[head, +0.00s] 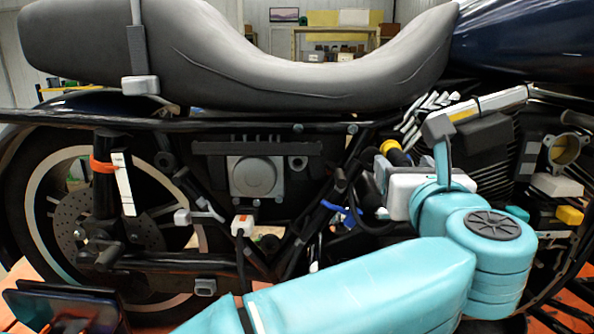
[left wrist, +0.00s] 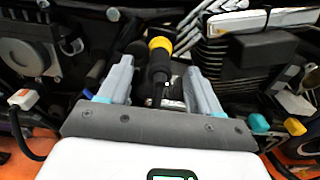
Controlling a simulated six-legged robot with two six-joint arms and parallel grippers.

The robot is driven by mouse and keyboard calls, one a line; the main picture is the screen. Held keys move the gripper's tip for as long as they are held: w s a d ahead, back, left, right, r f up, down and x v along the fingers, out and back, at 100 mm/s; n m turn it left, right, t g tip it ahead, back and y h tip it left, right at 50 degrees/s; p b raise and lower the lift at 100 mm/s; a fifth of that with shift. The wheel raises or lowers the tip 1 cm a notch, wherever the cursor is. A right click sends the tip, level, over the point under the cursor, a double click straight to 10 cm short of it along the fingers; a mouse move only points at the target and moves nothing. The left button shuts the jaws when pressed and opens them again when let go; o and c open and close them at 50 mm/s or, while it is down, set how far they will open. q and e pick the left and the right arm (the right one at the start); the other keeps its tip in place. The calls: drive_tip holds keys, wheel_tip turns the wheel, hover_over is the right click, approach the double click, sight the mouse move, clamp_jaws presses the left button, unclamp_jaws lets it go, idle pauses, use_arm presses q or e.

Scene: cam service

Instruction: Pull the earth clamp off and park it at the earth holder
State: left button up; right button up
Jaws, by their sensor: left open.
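My left gripper (head: 383,174) is in front of the motorcycle's engine area, its fingers mostly hidden by its own body in the head view. In the left wrist view my left gripper (left wrist: 159,88) is open, one finger on each side of a black tool-like part with a yellow collar (left wrist: 160,44). That part also shows in the head view (head: 396,153). I cannot tell whether the fingers touch it. I cannot tell for sure which part is the earth clamp or the earth holder. A white block with an orange mark and black cable (head: 241,226) sits left of the gripper. My right gripper is out of view.
The motorcycle's seat (head: 270,65) and dark frame tube (head: 230,123) lie above the gripper. A blue part (head: 343,213) is left of it. The rear wheel (head: 50,235) is far left.

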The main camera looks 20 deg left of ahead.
use_arm(q)
drive_tip(key=shift+b+v, duration=0.5)
drive_tip(key=shift+v, duration=0.5)
drive_tip(key=shift+s+f, duration=0.1)
